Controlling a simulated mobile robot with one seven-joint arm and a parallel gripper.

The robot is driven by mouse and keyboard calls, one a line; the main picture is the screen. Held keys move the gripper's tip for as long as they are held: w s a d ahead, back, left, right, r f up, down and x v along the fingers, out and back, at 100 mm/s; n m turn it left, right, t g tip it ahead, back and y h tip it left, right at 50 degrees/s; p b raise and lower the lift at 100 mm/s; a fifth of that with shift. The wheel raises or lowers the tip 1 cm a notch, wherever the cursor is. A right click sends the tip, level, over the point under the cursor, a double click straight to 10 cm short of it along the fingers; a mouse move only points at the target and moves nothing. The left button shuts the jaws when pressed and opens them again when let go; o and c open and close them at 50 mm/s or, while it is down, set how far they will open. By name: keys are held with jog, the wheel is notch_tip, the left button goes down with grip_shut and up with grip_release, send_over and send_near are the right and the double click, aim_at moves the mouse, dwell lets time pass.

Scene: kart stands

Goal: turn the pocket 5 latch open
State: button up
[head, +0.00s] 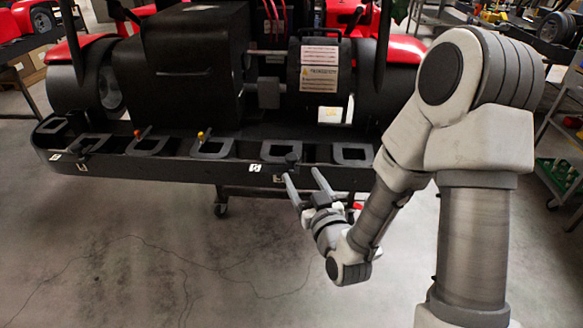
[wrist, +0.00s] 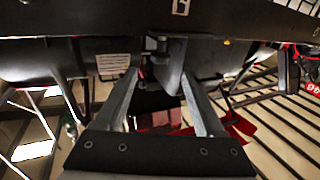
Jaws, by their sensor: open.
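A long black rail (head: 175,172) with several square pockets runs across the front of the kart stand. A dark latch knob (head: 292,158) stands at the front edge beside a pocket (head: 278,149) in the right half of the rail; I cannot read a pocket number. My gripper (head: 302,175) is open and empty just in front of the rail, below that knob, fingers pointing at it. In the wrist view, a dark bracket-like part (wrist: 157,44), probably the latch, is ahead of and between the open fingertips (wrist: 158,78). I cannot tell whether they touch it.
Other pockets carry an orange-tipped lever (head: 145,133) and a yellow-tipped lever (head: 201,136). A black kart body (head: 200,50) with red fenders stands behind the rail. A shelf cart (head: 560,160) is at the right. The floor in front is clear.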

aim_at(293, 161)
jog(key=x, duration=0.7)
jog(key=shift+w+r+p, duration=0.1)
jog(key=shift+w+p, duration=0.05)
jog(key=shift+p, duration=0.15)
jog(key=shift+w+a, duration=0.25)
jog(key=shift+w, duration=0.45)
grip_shut()
